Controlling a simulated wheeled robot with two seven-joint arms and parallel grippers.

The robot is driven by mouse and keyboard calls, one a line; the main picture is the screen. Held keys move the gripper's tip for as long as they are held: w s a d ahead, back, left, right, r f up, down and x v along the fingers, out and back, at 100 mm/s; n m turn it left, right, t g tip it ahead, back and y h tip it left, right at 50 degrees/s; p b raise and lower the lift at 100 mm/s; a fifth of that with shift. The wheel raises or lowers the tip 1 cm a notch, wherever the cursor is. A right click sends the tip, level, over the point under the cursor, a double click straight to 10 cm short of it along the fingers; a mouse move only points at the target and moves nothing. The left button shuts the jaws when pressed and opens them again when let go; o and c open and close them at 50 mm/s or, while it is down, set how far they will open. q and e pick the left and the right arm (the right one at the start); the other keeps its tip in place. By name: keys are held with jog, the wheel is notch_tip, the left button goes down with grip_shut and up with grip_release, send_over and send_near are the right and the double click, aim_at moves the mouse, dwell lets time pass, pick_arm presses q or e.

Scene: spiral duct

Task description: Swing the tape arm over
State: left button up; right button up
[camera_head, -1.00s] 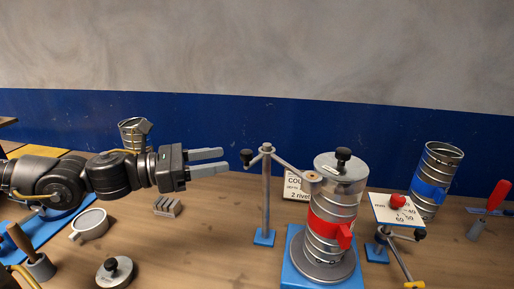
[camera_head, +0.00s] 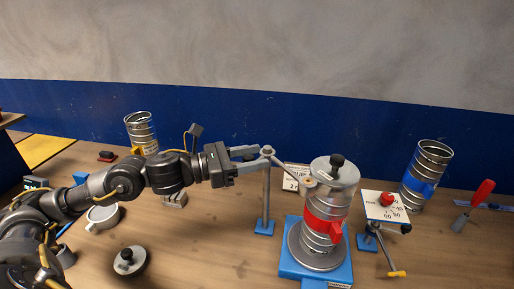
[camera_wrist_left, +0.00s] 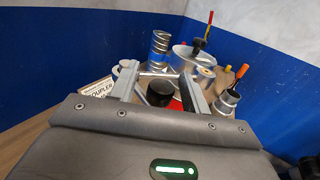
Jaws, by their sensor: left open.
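The tape arm (camera_head: 289,166) sits on top of a thin grey post (camera_head: 266,200) with a blue foot. Its right end, with a small tan roll (camera_head: 309,182), reaches to the spiral duct (camera_head: 325,208), which has a red band and stands on a blue base. My left gripper (camera_head: 250,158) is at the arm's left end, its fingers open. In the left wrist view the black knob (camera_wrist_left: 160,94) lies between the two spread fingers; I cannot tell whether either touches it. In the head view the fingers largely hide the knob.
A white dial plate (camera_head: 384,207) with a red knob stands right of the duct. Another duct with a blue band (camera_head: 426,172) is behind it. A black-knobbed disc (camera_head: 128,260) and a grey ring (camera_head: 103,216) lie on the left. The table's front middle is clear.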

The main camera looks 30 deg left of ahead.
pick_arm(q)
jog(key=shift+w+d, duration=0.35)
jog(key=shift+d, duration=0.15)
jog(key=shift+c, duration=0.5)
grip_shut()
